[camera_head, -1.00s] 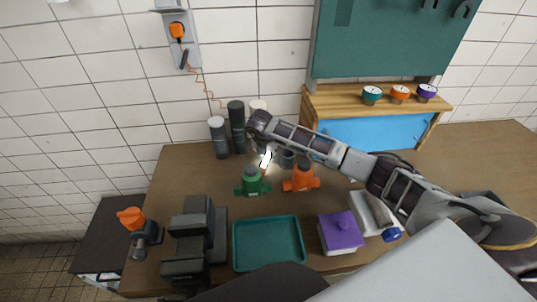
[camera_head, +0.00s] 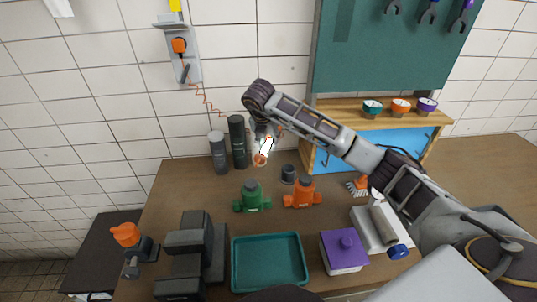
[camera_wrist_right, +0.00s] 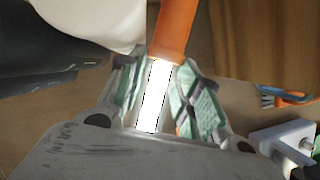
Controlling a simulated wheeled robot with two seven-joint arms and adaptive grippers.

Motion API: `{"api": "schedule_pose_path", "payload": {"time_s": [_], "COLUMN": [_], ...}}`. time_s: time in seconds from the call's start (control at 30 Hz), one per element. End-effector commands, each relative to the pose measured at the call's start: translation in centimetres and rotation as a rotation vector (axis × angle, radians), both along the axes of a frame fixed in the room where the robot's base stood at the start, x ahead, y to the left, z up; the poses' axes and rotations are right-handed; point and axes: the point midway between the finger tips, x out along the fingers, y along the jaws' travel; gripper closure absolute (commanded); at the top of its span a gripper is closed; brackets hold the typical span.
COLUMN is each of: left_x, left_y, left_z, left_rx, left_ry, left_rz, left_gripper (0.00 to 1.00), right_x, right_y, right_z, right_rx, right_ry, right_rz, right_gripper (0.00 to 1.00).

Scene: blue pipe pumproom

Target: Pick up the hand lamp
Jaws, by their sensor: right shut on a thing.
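The hand lamp (camera_head: 260,159) has an orange end and a bright white glowing tube. In the head view it hangs tilted from my right gripper (camera_head: 262,138), above the back of the workbench, right of the dark canisters. In the right wrist view the lamp's orange part (camera_wrist_right: 177,30) points away from the gripper. Its glowing tube (camera_wrist_right: 153,95) lies between the two green-padded fingers of my right gripper (camera_wrist_right: 163,85), which is shut on it. My left gripper is not in view.
Grey and dark canisters (camera_head: 237,142) stand at the back. Green (camera_head: 252,197) and orange (camera_head: 302,192) valve bodies and a small grey cup (camera_head: 288,174) are below the arm. A teal tray (camera_head: 268,262), a purple-lidded box (camera_head: 343,250) and a dark vise (camera_head: 190,245) stand in front.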

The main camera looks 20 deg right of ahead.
Motion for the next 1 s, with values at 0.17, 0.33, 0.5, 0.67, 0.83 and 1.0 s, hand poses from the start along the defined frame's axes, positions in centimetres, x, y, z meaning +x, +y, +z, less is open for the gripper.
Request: {"api": "schedule_pose_path", "payload": {"time_s": [0.17,0.33,0.5,0.67,0.83,1.0], "left_x": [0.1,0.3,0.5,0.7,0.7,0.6], "left_y": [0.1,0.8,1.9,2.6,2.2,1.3], "left_z": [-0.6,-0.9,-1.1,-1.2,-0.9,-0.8], "left_rx": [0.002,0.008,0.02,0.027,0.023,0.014], "left_ry": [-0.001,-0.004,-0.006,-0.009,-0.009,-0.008], "left_rz": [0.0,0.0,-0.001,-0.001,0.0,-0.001], "left_gripper": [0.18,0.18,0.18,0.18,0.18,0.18], "right_x": [0.1,0.1,0.1,0.0,0.1,0.0], "right_y": [0.0,0.0,0.0,0.0,0.0,0.0], "right_z": [3.6,6.6,9.5,11.9,13.3,14.0], "right_rx": [0.0,0.001,0.001,0.0,0.0,0.0], "right_ry": [-0.006,-0.005,-0.005,-0.004,-0.003,-0.002], "right_rz": [0.001,-0.001,0.0,0.0,0.0,-0.001], "right_gripper": [1.0,1.0,1.0,1.0,1.0,1.0]}}
